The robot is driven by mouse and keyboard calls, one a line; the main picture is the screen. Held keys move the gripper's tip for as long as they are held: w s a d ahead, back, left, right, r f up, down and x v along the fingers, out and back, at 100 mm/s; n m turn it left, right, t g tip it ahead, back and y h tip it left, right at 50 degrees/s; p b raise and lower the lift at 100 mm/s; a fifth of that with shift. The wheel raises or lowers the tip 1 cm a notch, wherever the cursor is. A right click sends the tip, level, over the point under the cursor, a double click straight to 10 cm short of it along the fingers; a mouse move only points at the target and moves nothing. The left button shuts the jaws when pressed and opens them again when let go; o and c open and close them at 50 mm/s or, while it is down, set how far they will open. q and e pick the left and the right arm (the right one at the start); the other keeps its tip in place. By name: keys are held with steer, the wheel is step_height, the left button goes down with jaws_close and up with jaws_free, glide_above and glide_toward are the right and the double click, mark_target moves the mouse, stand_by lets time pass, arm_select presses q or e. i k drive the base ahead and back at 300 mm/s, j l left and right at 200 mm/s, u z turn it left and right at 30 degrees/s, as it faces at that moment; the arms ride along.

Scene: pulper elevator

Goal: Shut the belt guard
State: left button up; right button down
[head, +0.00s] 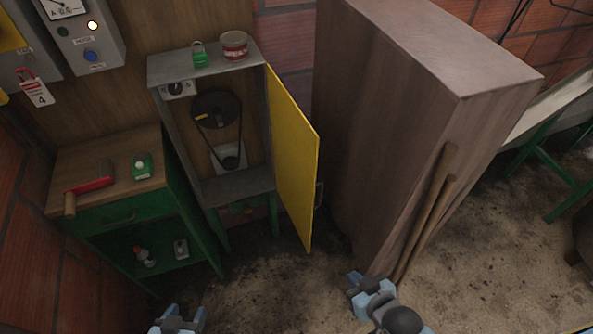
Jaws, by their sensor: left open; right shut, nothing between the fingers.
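The belt guard is a yellow door (291,150) hinged on the right side of a grey cabinet (240,186). It stands wide open, swung out toward me, with a small handle (319,195) at its right edge. Inside the cabinet a dark pulley with a belt (217,110) shows above a lower small pulley. My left gripper (178,318) is at the bottom edge, well below the cabinet, open and empty. My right gripper (362,284) is below and right of the door, shut and empty, apart from it. The door's far face is hidden.
A tall brown wooden box (385,120) stands close to the door's right, with two wooden handles (430,205) leaning on it. A green padlock (200,57) and a tin (233,45) sit on the cabinet. A green workbench (107,210) is at left. Floor before the cabinet is clear.

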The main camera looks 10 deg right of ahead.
mark_target(295, 143)
steer(key=l+u, duration=0.15)
steer(key=l, duration=0.3)
steer(key=k+l+u, duration=0.15)
steer(key=l, duration=0.25)
steer(key=l+u, duration=0.15)
steer(key=l, duration=0.25)
steer(key=k+l+u, duration=0.15)
steer(key=l, duration=0.25)
steer(key=k+l+u, duration=0.15)
steer(key=l, duration=0.25)
steer(key=k+j, duration=0.1)
steer(key=j, duration=0.3)
steer(key=k+j, duration=0.15)
steer(key=j, duration=0.2)
steer(key=i, duration=0.25)
